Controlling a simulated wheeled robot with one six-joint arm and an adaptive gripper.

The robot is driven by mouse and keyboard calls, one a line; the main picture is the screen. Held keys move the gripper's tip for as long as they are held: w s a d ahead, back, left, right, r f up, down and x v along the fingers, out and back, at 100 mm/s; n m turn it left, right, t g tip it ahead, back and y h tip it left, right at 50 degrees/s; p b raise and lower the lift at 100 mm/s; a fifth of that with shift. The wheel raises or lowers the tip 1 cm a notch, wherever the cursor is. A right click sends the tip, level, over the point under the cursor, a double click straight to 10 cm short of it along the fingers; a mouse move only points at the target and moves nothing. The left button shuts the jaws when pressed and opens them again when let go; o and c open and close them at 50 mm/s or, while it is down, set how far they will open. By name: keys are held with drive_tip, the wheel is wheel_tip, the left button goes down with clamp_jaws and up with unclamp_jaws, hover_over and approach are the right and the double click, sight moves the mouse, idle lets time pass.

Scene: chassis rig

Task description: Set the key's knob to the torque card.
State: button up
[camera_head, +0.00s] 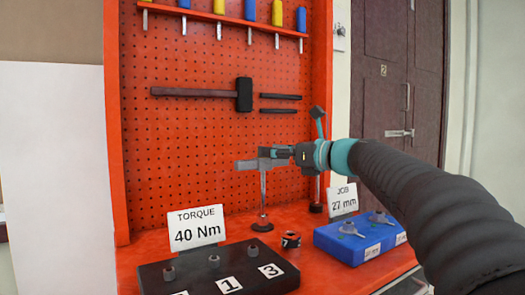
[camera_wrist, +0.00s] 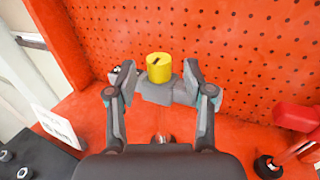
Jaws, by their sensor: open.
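The torque card (camera_head: 195,226) reads "40 Nm" and stands at the back left of the bench. In the wrist view a yellow knob (camera_wrist: 159,68) with a short dark mark on top sits on a grey body (camera_wrist: 157,94), which I take to be the key. In the head view a grey T-shaped piece (camera_head: 263,184) rises from a round dark base, partly hidden by my gripper (camera_head: 279,153). In the wrist view my gripper (camera_wrist: 158,88) is open, one finger on each side of the knob. I cannot tell whether the fingers touch the grey body.
A black block (camera_head: 215,270) with numbered places and grey sockets is at the front left. A blue block (camera_head: 358,238) stands at the right, near a job card (camera_head: 343,199) reading "27 mm". A small dark-and-red item (camera_head: 291,239) lies between. The orange pegboard (camera_head: 190,120) rises behind.

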drive_tip(key=shift+x, duration=1.7)
clamp_jaws()
